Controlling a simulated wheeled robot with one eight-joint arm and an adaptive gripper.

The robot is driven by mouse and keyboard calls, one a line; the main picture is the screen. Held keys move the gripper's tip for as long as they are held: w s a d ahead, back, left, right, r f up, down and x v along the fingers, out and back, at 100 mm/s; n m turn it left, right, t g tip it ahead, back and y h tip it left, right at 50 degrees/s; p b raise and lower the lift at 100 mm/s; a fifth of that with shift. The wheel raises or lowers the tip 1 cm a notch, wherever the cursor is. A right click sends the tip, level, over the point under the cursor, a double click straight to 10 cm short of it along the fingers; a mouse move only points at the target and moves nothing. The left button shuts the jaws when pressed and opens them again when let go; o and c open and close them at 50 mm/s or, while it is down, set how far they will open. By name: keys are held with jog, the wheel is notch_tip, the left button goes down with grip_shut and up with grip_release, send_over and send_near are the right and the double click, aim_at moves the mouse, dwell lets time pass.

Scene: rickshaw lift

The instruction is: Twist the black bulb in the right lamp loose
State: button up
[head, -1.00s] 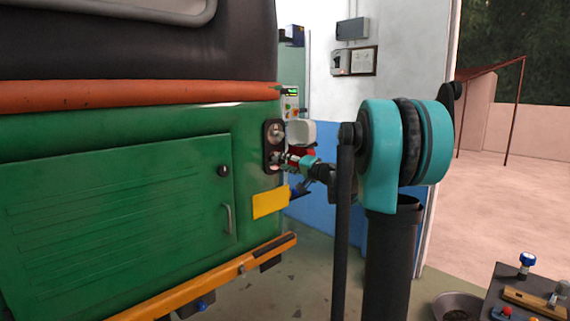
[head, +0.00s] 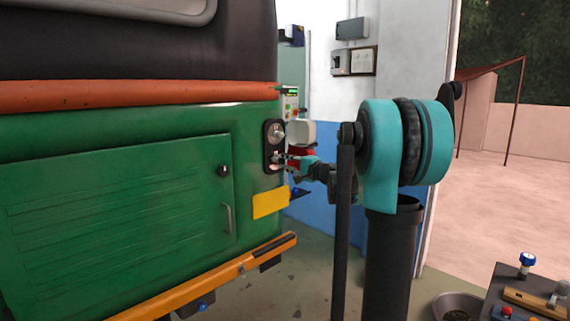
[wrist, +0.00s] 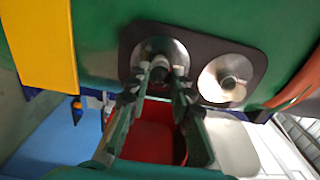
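The right lamp is a dark oblong plate (head: 267,146) with two round silvery reflectors, on the rear corner of the green rickshaw (head: 120,190). In the wrist view the plate (wrist: 200,45) spans the top middle. A small dark bulb (wrist: 160,71) sits in the reflector on the left there, the lower one in the head view. In the head view my gripper (head: 284,159) reaches the lower reflector.
A yellow plate (head: 270,203) and an orange bumper (head: 210,280) lie below the lamp. A red bin (wrist: 155,132) and a white container (wrist: 232,145) show behind my gripper. A tool bench (head: 520,292) and a bowl (head: 457,306) stand at the lower right.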

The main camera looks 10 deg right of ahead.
jog(key=shift+c, duration=0.9)
jog(key=shift+n, duration=2)
jog(key=n, duration=0.4)
jog(key=shift+w, duration=0.1)
